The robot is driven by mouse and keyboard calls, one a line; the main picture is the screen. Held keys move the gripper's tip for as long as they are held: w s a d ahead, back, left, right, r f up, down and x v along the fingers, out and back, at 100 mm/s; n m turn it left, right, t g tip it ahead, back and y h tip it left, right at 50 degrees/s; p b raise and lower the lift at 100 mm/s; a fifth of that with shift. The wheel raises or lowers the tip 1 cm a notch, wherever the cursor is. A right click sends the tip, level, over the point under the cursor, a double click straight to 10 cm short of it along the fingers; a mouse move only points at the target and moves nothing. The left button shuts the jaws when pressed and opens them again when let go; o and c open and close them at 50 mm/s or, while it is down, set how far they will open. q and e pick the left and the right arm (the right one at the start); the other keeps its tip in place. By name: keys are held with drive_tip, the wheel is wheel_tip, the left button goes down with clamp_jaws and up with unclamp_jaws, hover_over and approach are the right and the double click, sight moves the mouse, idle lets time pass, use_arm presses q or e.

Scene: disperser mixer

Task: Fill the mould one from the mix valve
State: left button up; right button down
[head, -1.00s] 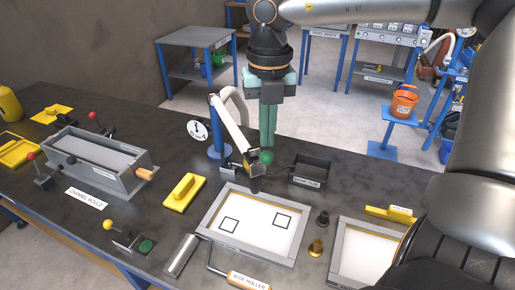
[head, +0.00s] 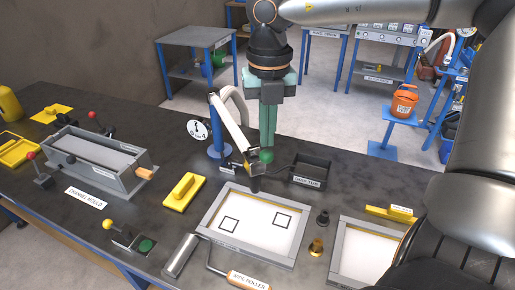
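The mix valve (head: 232,125) stands on the bench as a blue post with a pale slanting pipe and a green ball knob (head: 266,157). Its dark outlet (head: 255,184) is over the back edge of a grey-framed mould (head: 210,214). The mould has a pale inside with two square outlines. Its small front label is too small to read. My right gripper (head: 268,144) points down, with its green fingers together and the tips just above or at the green knob. Whether they touch it I cannot tell. My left gripper is not in view.
A black tray (head: 327,172) is right of the valve. A second framed mould (head: 340,268) is at the lower right, partly hidden. A yellow float (head: 184,191), a roller (head: 182,255) and the channel mould (head: 130,187) are to the left. Small dark and brass pieces stand between the frames.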

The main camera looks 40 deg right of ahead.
sight(267, 151)
drive_tip(key=shift+f+b, duration=2.05)
drive_tip(key=shift+f, duration=0.2)
idle(5.8)
